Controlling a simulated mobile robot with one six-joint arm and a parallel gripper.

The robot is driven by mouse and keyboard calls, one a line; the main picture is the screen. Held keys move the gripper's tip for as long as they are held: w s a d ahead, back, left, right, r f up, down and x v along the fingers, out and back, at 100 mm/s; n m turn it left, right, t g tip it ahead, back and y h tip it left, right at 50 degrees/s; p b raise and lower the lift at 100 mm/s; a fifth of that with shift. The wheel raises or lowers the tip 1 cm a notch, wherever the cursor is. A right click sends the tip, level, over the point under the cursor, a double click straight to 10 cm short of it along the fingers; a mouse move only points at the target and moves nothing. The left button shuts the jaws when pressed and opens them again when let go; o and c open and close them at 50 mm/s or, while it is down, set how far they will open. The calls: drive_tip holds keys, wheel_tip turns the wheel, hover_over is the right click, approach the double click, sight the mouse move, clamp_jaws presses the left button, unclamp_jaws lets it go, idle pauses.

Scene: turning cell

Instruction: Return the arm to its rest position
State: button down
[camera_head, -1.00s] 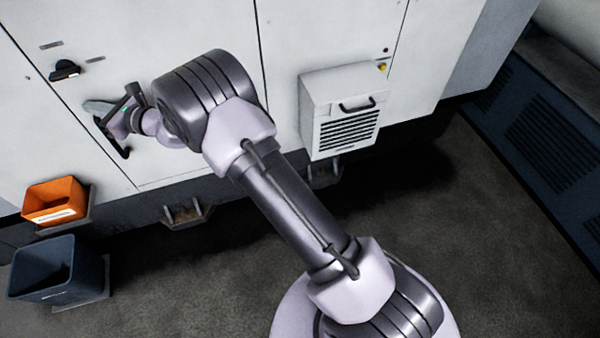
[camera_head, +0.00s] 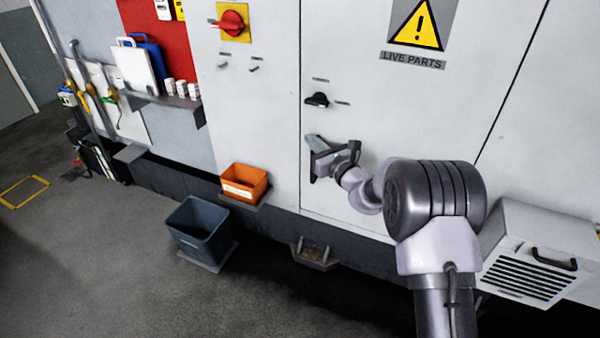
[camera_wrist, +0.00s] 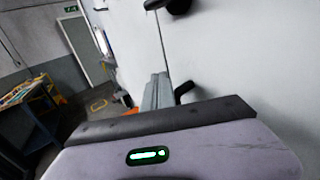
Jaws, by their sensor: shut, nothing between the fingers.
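My gripper (camera_head: 316,142) is shut and empty at the end of my outstretched arm. It is close to the pale cabinet door (camera_head: 390,70), beside a black door handle (camera_head: 312,168) that it partly hides. I cannot tell whether it touches the handle. In the wrist view the grey fingers (camera_wrist: 157,92) point away along the door, with the dark handle (camera_wrist: 185,90) just right of them.
A black rotary knob (camera_head: 317,99) is above my gripper. An orange bin (camera_head: 245,182) and a blue-grey bin (camera_head: 200,232) are at lower left. A vented box (camera_head: 540,255) juts out at right. Open floor (camera_head: 90,270) is at left.

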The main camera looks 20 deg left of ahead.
drive_tip(key=s+a+p, duration=0.1)
drive_tip(key=s, duration=0.9)
drive_tip(key=s+d+r+n+g+y+b, duration=0.1)
drive_tip(key=s+r+n+g, duration=0.4)
drive_tip(key=s, duration=0.3)
drive_tip(key=s+r+n+g+y+b, duration=0.1)
drive_tip(key=s+r+n+g+b, duration=0.15)
drive_tip(key=s+r+n, duration=0.35)
drive_tip(key=s+d+f+n+h+b, duration=0.1)
drive_tip(key=s+d+f+n+h, duration=0.1)
drive_tip(key=s+d, duration=0.5)
drive_tip(key=s+d+f+n+h, duration=0.3)
drive_tip(key=s+d+n+h, duration=0.2)
drive_tip(key=d, duration=0.6)
drive_tip(key=s+d+f+n+h+b, duration=0.1)
drive_tip(key=s+d+f+n+h, duration=0.2)
drive_tip(key=s+d, duration=0.6)
drive_tip(key=n+h, duration=0.1)
drive_tip(key=h, duration=0.1)
drive_tip(key=shift+s+h+b, duration=0.15)
drive_tip(key=shift+h+b, duration=0.15)
drive_tip(key=shift+h, duration=0.1)
drive_tip(key=shift+t, duration=0.25)
